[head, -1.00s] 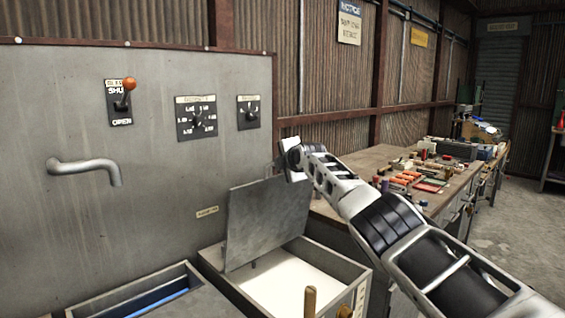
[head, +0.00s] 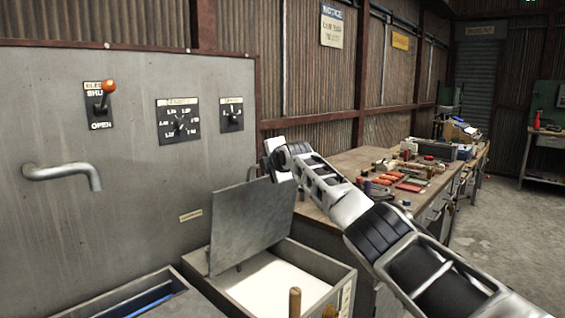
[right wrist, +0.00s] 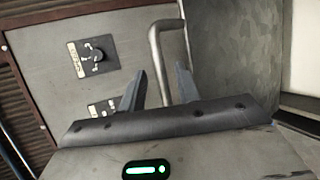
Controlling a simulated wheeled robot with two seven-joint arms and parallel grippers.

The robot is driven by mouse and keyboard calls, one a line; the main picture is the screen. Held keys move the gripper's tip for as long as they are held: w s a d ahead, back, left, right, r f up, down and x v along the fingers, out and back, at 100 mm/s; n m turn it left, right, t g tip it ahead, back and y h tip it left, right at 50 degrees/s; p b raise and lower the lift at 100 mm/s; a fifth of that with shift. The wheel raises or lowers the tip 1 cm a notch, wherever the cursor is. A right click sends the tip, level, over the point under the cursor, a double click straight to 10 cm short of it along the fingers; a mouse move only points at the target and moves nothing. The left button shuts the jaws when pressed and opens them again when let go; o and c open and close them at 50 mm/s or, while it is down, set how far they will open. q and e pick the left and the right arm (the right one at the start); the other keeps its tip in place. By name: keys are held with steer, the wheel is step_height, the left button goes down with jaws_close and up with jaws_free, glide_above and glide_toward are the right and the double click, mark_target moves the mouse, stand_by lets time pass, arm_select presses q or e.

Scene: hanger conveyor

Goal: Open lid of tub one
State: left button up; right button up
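The grey lid (head: 245,220) of the right-hand tub (head: 335,290) stands raised and steeply tilted at the tub's back left side. The tub's white inside shows below it. The lid's bent bar handle (head: 251,172) is at its upper edge. My right gripper (head: 268,160) is close to the handle and the lid's upper edge. In the right wrist view the lid (right wrist: 235,50) is at the right, and the handle (right wrist: 156,50) runs down between my two fingers, which are apart with gaps beside the bar. My left gripper is out of view.
A second open tub (head: 110,300) with blue inside is at lower left, under a spout (head: 65,172). A lever (head: 106,95) and dials (head: 180,122) are on the panel behind. A wooden peg (head: 295,302) stands at the front. A cluttered workbench (head: 345,165) is behind my right arm.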

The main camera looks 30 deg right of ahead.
arm_select(q)
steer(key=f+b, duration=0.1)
steer(key=b, duration=0.3)
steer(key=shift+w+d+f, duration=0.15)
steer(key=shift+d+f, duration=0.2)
arm_select(e)
steer(key=v, duration=1.5)
steer(key=shift+a+f, duration=0.2)
steer(key=shift+a, duration=0.05)
